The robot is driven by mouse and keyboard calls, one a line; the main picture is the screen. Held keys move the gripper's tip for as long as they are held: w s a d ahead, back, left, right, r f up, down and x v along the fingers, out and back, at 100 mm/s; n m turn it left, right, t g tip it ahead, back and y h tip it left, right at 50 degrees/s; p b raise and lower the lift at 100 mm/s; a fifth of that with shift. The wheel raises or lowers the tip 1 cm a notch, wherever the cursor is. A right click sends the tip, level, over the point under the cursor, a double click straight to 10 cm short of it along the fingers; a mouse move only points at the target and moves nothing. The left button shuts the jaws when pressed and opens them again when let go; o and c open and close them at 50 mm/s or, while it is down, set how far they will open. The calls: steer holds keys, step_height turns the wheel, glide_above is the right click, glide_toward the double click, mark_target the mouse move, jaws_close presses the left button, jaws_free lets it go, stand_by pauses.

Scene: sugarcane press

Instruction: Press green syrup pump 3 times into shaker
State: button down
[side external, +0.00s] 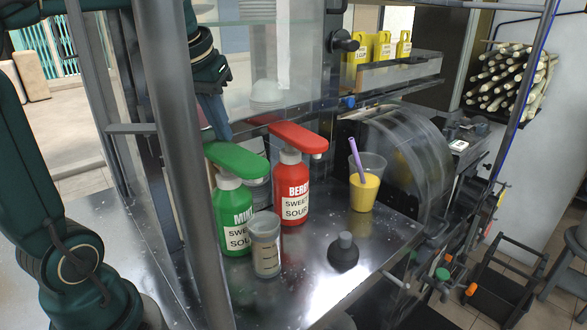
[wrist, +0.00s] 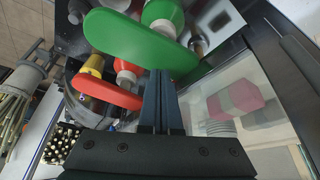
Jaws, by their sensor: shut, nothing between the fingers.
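The head also shows large in the wrist view (wrist: 140,38). A clear cup with marks (side external: 265,250), which looks like the shaker, stands beside the bottle under the nozzle end. In the wrist view the cup (wrist: 198,42) is partly hidden. My gripper (side external: 221,137) is shut and empty, pointing down at the back part of the green head. Its fingertips (wrist: 160,76) overlap the head's edge; I cannot tell whether they touch it.
A cup of yellow drink with a purple straw (side external: 365,185) and a dark knobbed piece (side external: 343,252) are to the right. A metal post (side external: 180,130) and glass panel stand nearby.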

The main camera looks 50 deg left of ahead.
mark_target(224, 150)
steer(key=shift+f, duration=0.2)
steer(key=shift+f, duration=1.95)
steer(key=shift+r, duration=2.15)
steer(key=shift+f, duration=0.1)
steer(key=shift+f, duration=2.05)
steer(key=shift+r, duration=2.15)
